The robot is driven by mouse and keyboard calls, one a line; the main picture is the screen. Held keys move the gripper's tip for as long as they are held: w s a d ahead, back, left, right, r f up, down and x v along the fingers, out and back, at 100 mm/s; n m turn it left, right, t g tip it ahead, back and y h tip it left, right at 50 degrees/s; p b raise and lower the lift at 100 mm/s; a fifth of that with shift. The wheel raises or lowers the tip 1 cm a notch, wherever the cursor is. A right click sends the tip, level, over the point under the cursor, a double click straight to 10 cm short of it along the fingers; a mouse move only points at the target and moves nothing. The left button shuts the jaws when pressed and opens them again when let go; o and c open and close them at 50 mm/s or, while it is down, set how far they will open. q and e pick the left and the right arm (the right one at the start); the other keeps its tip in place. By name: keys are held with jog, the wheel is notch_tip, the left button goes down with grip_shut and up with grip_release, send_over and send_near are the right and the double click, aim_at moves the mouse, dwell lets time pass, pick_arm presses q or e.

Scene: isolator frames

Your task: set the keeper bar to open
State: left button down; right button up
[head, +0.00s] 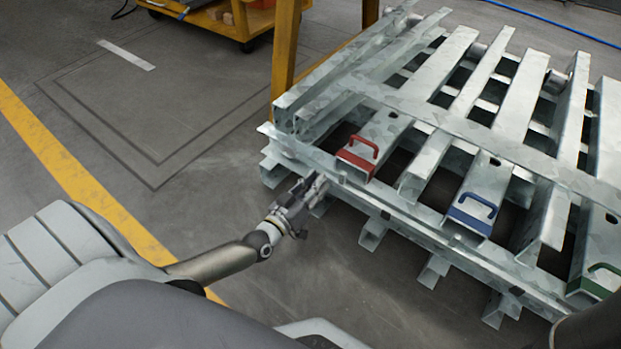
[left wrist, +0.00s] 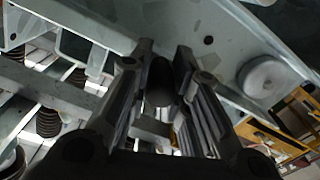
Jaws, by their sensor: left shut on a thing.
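A galvanised rack of isolator frames (head: 455,130) stands on the floor, with a long flat keeper bar (head: 470,237) along its near edge. My left gripper (head: 318,186) is at the near left part of this edge. In the left wrist view, its fingers (left wrist: 165,85) are closed on a dark rounded piece (left wrist: 160,80), which seems to be the keeper bar's handle. The fingers hide most of it, and how it joins the bar cannot be told. A pale round disc (left wrist: 262,78) sits on the grey metal beside the fingers. My right gripper is out of view.
Red (head: 357,158), blue (head: 472,212) and green (head: 600,283) handles are on the frame ends. A yellow post (head: 286,45) and yellow cart (head: 215,20) stand behind. The floor at left is clear. Dark springs (left wrist: 48,122) show under the frames.

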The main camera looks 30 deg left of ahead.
pick_arm(q)
jog(key=shift+d, duration=0.15)
jog(key=c, duration=1.3)
grip_release()
jog(key=s+a, duration=0.1)
jog(key=s, duration=1.1)
